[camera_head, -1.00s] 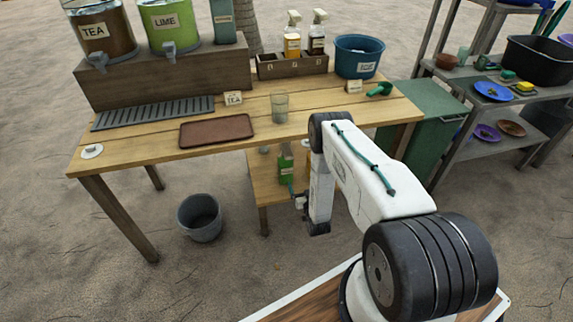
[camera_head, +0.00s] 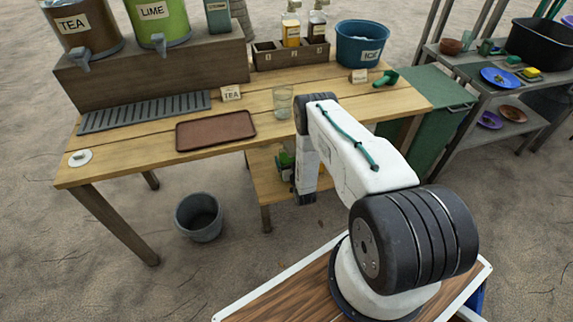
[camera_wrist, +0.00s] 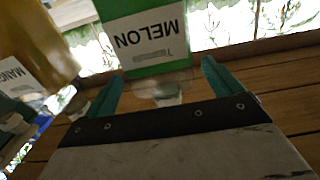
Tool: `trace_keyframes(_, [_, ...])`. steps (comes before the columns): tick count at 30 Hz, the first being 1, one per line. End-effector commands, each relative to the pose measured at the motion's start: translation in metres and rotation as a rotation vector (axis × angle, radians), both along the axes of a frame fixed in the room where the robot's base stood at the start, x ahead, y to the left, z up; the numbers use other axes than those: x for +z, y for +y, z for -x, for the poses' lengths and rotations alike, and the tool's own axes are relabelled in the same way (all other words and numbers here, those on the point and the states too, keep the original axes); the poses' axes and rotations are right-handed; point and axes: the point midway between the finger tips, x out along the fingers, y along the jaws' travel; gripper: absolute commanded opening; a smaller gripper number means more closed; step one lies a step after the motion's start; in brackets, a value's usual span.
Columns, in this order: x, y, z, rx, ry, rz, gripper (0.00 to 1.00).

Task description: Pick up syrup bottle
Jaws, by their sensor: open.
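A green syrup bottle with a white MELON label (camera_wrist: 150,35) fills the upper middle of the wrist view, upside down in the picture. Its pale cap end lies between the teal fingers of my gripper (camera_wrist: 162,72), which are open with a finger on either side. I cannot tell whether they touch it. In the head view a green bottle (camera_head: 284,162) stands on the lower shelf, partly hidden by my arm; my gripper is hidden there. An amber bottle labelled MANGO (camera_wrist: 40,50) is to the left in the wrist view.
The wooden table (camera_head: 150,160) stands above the lower shelf (camera_head: 265,180). A glass (camera_head: 282,103) and a brown tray (camera_head: 216,130) are on top. Two more bottles stand in a wooden caddy (camera_head: 290,55). A grey bucket (camera_head: 199,217) sits on the sand.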

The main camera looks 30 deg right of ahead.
Motion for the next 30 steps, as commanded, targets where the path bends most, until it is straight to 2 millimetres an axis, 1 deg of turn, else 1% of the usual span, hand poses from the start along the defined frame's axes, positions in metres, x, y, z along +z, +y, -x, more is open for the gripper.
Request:
trace_keyframes(1, [0.0,0.0,-0.009,0.001,-0.003,0.001,0.92])
trace_keyframes(3, [0.0,-0.004,-0.017,0.001,-0.002,0.001,0.92])
trace_keyframes(6, [0.0,-0.005,-0.024,0.002,0.0,0.0,0.92])
trace_keyframes(13, [-0.001,-0.004,-0.027,0.004,0.001,0.0,0.92])
trace_keyframes(14, [-0.001,-0.004,-0.027,0.004,0.001,0.0,0.89])
trace_keyframes(15, [-0.001,-0.004,-0.027,0.004,0.001,0.0,0.78])
trace_keyframes(17, [-0.001,-0.003,-0.027,0.004,0.001,0.0,0.61])
trace_keyframes(18, [-0.001,-0.003,-0.027,0.004,0.001,0.0,0.5])
trace_keyframes(20, [-0.001,-0.003,-0.027,0.004,0.001,0.0,0.33])
trace_keyframes(21, [-0.001,-0.003,-0.027,0.004,0.001,0.0,0.22])
trace_keyframes(23, [-0.001,-0.003,-0.027,0.005,0.001,0.0,0.06])
trace_keyframes(24, [-0.001,-0.003,-0.027,0.005,0.001,0.0,0.0])
trace_keyframes(30, [0.001,-0.003,-0.027,0.005,-0.002,0.001,0.0])
